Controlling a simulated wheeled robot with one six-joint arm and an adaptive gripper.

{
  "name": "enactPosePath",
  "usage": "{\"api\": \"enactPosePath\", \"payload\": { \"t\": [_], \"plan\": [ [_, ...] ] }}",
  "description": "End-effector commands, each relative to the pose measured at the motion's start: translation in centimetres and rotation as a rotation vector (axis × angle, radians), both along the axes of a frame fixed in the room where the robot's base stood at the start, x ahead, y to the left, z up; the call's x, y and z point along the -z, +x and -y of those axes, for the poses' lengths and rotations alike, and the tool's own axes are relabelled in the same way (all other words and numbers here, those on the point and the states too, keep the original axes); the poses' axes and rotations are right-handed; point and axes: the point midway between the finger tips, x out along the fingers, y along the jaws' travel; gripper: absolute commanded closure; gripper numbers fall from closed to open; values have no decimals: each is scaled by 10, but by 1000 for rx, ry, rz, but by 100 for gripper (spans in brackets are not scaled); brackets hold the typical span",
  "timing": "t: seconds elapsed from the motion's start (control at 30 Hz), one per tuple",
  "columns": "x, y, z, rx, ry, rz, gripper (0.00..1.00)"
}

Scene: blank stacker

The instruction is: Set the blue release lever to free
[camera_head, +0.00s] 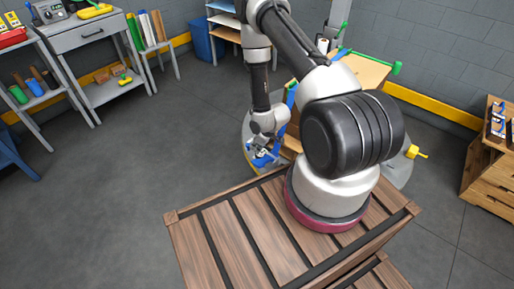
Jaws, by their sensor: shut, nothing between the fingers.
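My gripper (262,157) is small in the middle of the view, low at the left side of the stacker (368,70). It is shut, with nothing held. Blue shows right at its fingertips, and I cannot tell whether it touches that blue part. A blue upright strip (291,97) shows just right of my wrist, partly behind my arm. I cannot make out which blue part is the release lever or its setting. My arm hides much of the stacker's front.
The stacker has a green handle (396,68) and a yellow handle (415,153). A grey workbench (85,38) stands at the upper left, and a wooden crate unit (487,165) at the right. A slatted wooden surface (215,235) lies under my arm. The left floor is clear.

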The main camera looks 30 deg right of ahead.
Motion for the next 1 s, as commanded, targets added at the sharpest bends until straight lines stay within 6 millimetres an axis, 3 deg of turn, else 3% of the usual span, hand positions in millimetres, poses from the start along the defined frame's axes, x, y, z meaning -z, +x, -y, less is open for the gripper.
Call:
{"api": "enactPosePath", "payload": {
  "t": [0.47, 1.0],
  "plan": [
    [0, 4, -9, 128, 1, 0, 100],
    [0, 25, -31, 603, 2, 3, 100]
  ]
}}
